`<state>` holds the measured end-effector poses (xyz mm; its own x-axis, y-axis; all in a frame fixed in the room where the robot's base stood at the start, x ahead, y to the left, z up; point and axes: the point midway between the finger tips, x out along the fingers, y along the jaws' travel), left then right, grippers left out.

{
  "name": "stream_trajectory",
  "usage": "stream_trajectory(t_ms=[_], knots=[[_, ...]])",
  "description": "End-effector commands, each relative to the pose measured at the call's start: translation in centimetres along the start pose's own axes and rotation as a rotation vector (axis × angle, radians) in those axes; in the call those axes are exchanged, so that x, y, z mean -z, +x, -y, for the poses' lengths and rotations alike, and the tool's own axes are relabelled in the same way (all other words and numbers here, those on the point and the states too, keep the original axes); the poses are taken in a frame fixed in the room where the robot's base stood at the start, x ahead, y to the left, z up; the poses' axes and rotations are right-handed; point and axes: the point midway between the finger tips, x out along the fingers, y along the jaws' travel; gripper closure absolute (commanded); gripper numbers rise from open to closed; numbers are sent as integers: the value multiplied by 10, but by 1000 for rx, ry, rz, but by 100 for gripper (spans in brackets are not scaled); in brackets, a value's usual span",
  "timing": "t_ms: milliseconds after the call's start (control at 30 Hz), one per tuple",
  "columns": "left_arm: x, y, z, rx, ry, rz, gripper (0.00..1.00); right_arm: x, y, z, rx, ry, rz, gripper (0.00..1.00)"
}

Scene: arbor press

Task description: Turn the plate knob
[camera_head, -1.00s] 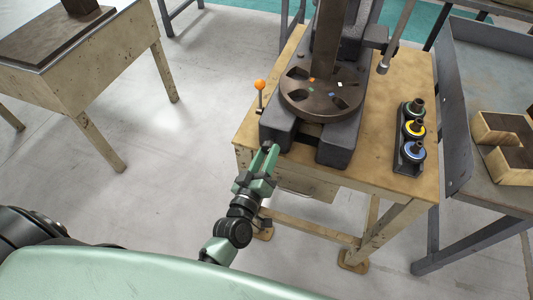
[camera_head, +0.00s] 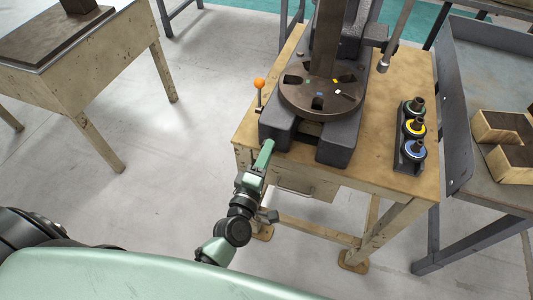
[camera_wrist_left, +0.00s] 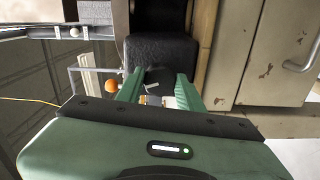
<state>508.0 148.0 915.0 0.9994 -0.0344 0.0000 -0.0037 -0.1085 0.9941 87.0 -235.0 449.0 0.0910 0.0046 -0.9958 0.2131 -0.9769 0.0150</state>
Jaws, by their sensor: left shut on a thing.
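The arbor press stands on a wooden bench, with its round dark plate (camera_head: 300,101) bearing small coloured marks and slots. My left gripper (camera_head: 266,150) reaches up to the near front of the press base (camera_head: 335,147), below the plate. In the left wrist view its green fingers (camera_wrist_left: 160,88) stand on either side of a dark round knob (camera_wrist_left: 158,76) in front of the dark base. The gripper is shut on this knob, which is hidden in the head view. My right gripper is not in view.
An orange ball-ended lever (camera_head: 259,83) stands left of the plate and also shows in the wrist view (camera_wrist_left: 110,87). A rack of coloured parts (camera_head: 412,138) stands on the bench (camera_head: 385,187) at the right. Bare floor lies left of the bench.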

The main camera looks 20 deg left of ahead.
Motion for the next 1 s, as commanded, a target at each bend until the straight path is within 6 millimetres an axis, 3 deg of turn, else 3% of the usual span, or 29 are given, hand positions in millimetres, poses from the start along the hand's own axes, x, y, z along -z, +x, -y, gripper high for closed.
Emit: stream_trajectory(t_ms=[600, 633, 700, 1000], knots=[[1, 0, 0, -1, -38, -1, 100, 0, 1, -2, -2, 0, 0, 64], [1, 0, 0, -1, -38, -1, 58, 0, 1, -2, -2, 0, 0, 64], [1, 0, 0, -1, -38, -1, 41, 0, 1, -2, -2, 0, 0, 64], [0, -1, 0, 0, -38, 0, 41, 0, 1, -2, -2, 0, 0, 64]])
